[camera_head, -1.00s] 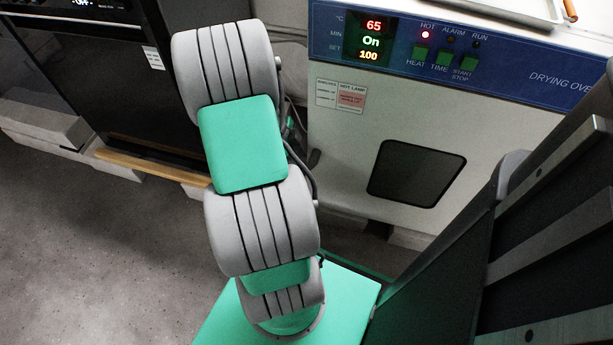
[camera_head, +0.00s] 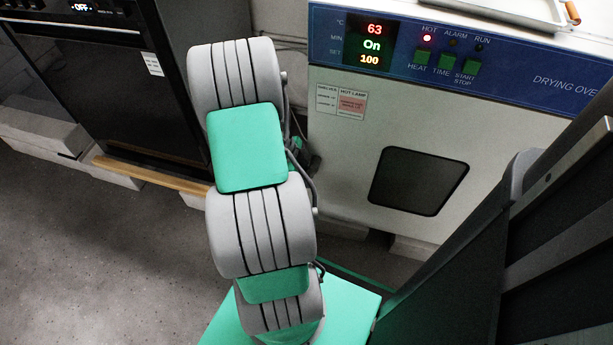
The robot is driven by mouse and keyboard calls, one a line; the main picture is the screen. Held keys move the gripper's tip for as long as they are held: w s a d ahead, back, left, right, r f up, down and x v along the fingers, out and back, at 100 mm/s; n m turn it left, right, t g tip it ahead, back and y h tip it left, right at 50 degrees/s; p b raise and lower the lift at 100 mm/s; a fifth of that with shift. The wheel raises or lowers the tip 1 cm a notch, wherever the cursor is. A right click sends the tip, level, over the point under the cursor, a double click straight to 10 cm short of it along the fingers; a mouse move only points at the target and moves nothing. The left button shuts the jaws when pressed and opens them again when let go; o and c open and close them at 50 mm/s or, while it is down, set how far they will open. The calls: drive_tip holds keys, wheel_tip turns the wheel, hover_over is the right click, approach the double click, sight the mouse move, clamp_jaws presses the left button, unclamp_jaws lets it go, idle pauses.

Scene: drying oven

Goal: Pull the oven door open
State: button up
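The drying oven (camera_head: 500,110) stands at the right with a blue control panel (camera_head: 540,75) reading 63, On and 100. A red light glows under HOT. Its pale front door (camera_head: 350,150) has a dark window (camera_head: 419,180) and looks shut. The door's left edge is partly behind my grey and green arm, and my column covers its right side. No handle shows clearly. My gripper is not in view; the end of my arm is hidden behind its own links, near the oven's left side.
A black appliance (camera_head: 110,90) with an OFF display stands at the left. A wooden strip (camera_head: 150,174) runs along its base, above pale blocks (camera_head: 40,128). The grey floor (camera_head: 90,250) at the lower left is clear. A tray (camera_head: 510,10) sits on top of the oven.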

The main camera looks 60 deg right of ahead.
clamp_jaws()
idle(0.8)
